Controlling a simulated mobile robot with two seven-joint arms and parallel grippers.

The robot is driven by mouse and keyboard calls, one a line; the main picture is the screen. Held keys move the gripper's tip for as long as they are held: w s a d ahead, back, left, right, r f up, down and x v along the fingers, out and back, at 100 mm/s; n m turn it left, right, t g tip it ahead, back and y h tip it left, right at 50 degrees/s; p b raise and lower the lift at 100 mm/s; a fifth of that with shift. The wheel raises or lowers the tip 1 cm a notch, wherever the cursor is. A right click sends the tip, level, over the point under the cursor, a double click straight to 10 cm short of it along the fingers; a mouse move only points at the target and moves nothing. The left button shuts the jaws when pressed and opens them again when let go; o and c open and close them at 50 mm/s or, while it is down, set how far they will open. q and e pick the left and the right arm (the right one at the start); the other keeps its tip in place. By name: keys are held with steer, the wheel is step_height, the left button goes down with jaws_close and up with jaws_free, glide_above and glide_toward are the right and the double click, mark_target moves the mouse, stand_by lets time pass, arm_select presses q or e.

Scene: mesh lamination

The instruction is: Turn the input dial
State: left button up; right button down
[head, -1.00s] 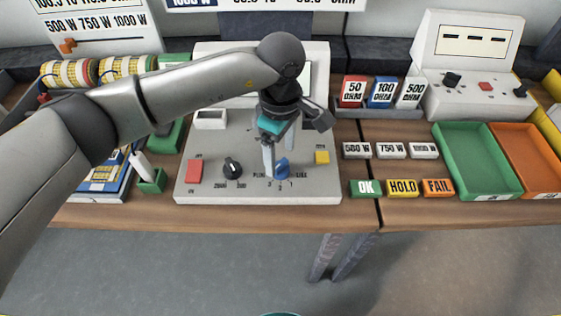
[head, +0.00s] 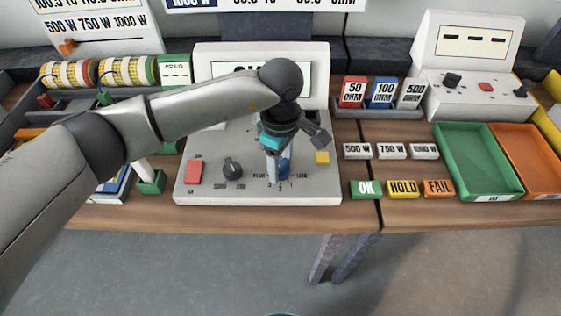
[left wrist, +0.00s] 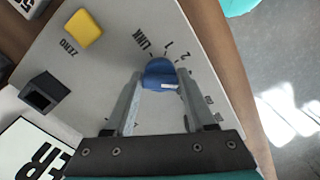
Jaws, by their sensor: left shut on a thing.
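The blue dial (head: 285,168) stands on the front of the sloping white instrument panel (head: 315,190). My left gripper (head: 278,170) comes down on it from above and is shut on it. In the left wrist view, the blue dial (left wrist: 160,72) sits between the two grey fingertips, one on each side. A white mark shows on the dial's side nearest the gripper. Printed labels LINK, 1 and 2 lie around its far side; other labels are partly hidden by a finger. My right gripper is not in view.
The panel also has a red button (head: 194,172), a black knob (head: 232,169) and a yellow button (head: 322,157). My left arm partly hides its display. OK, HOLD and FAIL blocks (head: 403,188) and green (head: 480,165) and orange trays stand to the right.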

arm_select(q)
jaws_close()
steer(key=n+b, duration=0.1)
steer(key=n, duration=0.6)
steer(key=shift+n+b, duration=0.3)
steer(key=shift+b, duration=0.05)
steer(key=n, duration=0.4)
steer(key=shift+n, duration=2.1)
